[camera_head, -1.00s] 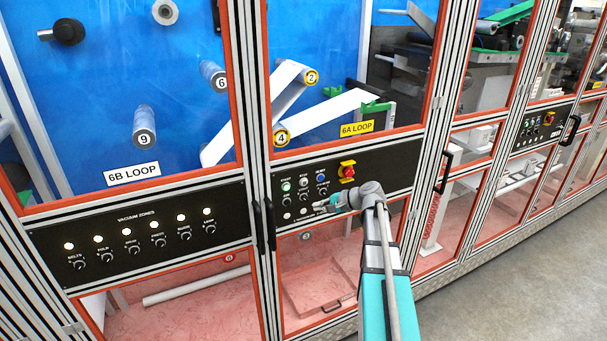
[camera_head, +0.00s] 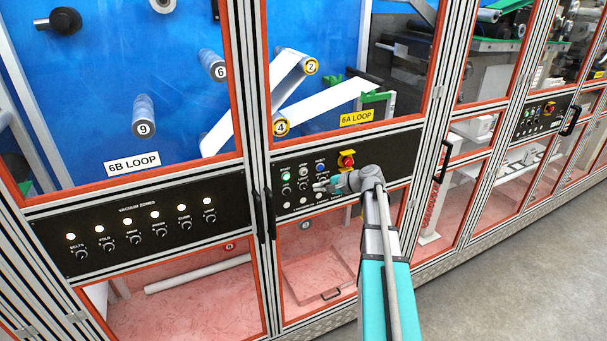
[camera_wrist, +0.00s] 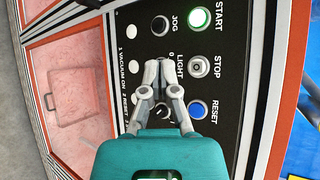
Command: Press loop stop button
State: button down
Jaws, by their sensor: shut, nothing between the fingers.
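The loop control panel (camera_head: 380,170) is black and carries a top row of buttons. In the wrist view, START (camera_wrist: 200,17) is green and lit. The STOP button also shows small in the head view (camera_head: 303,171). My gripper (camera_wrist: 158,66) is shut and empty. Its tips appear over the LIGHT knob area, beside STOP on the panel's lower side. I cannot tell whether the tips touch the panel. The gripper (camera_head: 316,187) partly hides the lower controls.
A red emergency stop (camera_head: 347,160) on a yellow plate sits right of the buttons. The vacuum zones panel (camera_head: 150,228) is at the left. Door handles (camera_head: 263,215) stand out between the panels. Grey floor (camera_head: 510,270) is clear at the right.

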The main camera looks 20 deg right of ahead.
aim_at(302, 175)
jog(key=shift+w+a, duration=0.15)
jog(key=shift+w, duration=3.25)
jog(key=shift+w, duration=0.15)
jog(key=shift+w, duration=0.25)
jog(key=shift+w, duration=0.45)
dwell(0.4)
jog(key=shift+s, duration=0.95)
jog(key=shift+s, duration=2.4)
